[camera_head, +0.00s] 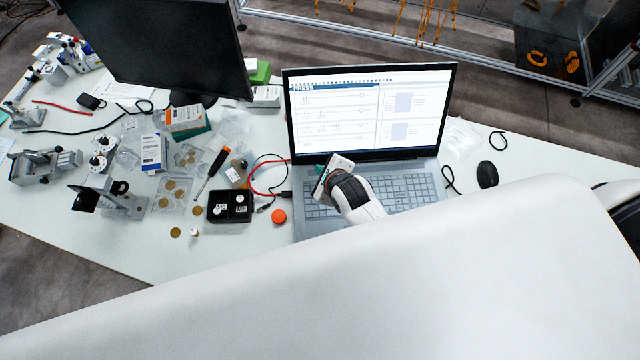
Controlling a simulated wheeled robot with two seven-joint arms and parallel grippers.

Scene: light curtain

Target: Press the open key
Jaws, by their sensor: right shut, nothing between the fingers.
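My right gripper (324,181) is shut and empty. It appears over the left part of the laptop keyboard, to the right of the black box and apart from it. I cannot tell its height above the keys. My left gripper is not in view.
The open laptop (370,115) stands behind my right gripper. An orange round cap (279,216), a red cable (262,190) and a screwdriver (212,172) lie near the black box. A monitor (160,45) stands at back left. My white arm fills the foreground and hides the table's front right.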

